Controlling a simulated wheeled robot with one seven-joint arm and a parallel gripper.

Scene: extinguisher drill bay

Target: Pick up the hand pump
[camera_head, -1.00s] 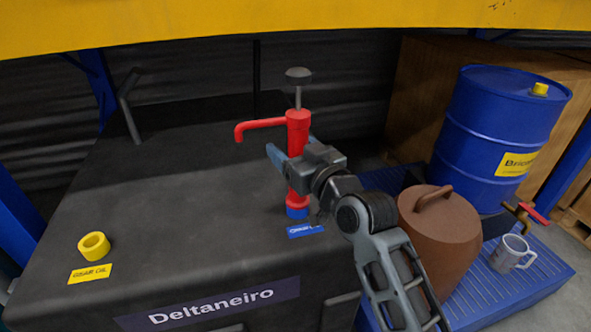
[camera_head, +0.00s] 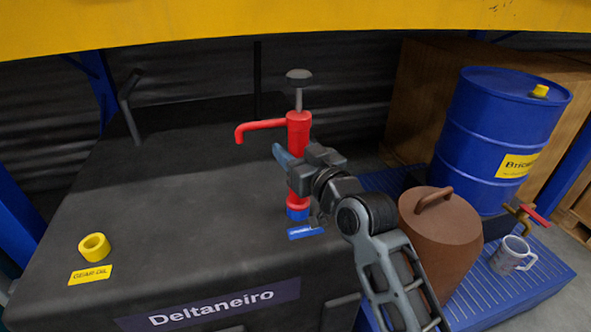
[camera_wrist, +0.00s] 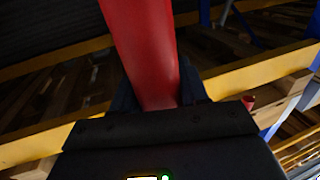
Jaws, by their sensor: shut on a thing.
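The hand pump (camera_head: 298,130) is a red upright tube with a spout pointing left and a dark knob on a grey rod at its top. It stands upright in a blue collar (camera_head: 298,213) on the black box-like top. My gripper (camera_head: 287,163) comes from the right and is shut on the pump's red body at mid-height. In the wrist view the red tube (camera_wrist: 143,45) runs between the dark fingers (camera_wrist: 155,97). The fingers hide part of the tube in the head view.
A yellow ring (camera_head: 94,247) stands by a "GEAR OIL" label at the left. A blue label (camera_head: 306,232) lies by the collar. To the right are a brown lidded can (camera_head: 437,235), a blue drum (camera_head: 500,130) and a grey mug (camera_head: 510,255) on a blue pallet (camera_head: 540,283).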

